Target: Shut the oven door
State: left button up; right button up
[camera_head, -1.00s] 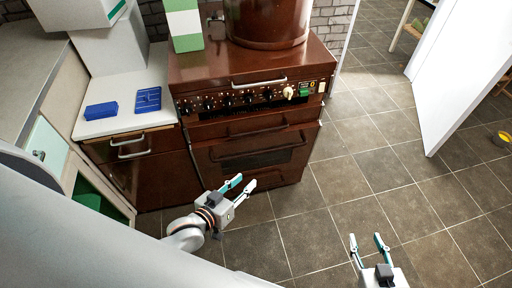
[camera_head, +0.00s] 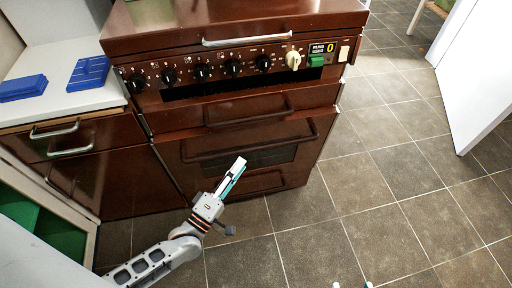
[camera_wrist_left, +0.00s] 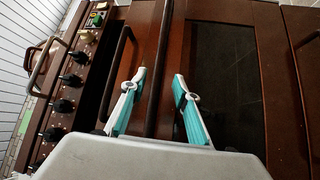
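The brown stove has a lower oven door (camera_head: 310,150) with a dark window and a long bar handle (camera_head: 290,137). The door looks close to the stove front; I cannot tell whether it is fully shut. Above it is a narrower brown panel (camera_head: 325,97) with its own handle. My left gripper (camera_head: 233,171) is in front of the oven door. In the left wrist view its fingers (camera_wrist_left: 160,82) are open and empty, and the bar handle (camera_wrist_left: 158,60) runs across the space between them, seemingly beyond the tips. My right gripper (camera_head: 352,285) shows only its fingertips, apart, at the bottom edge.
The control panel (camera_head: 185,76) has several knobs, and a dark gap (camera_head: 230,90) shows below it. A counter (camera_head: 60,100) with blue items and drawers adjoins on the left. Tiled floor (camera_head: 400,200) is clear on the right; a white door panel (camera_head: 470,85) stands there.

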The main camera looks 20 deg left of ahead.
aim_at(251, 147)
pick_arm(q)
jog(key=x, duration=0.8)
jog(key=shift+r+b, duration=0.15)
jog(key=shift+b, duration=0.2)
grip_shut()
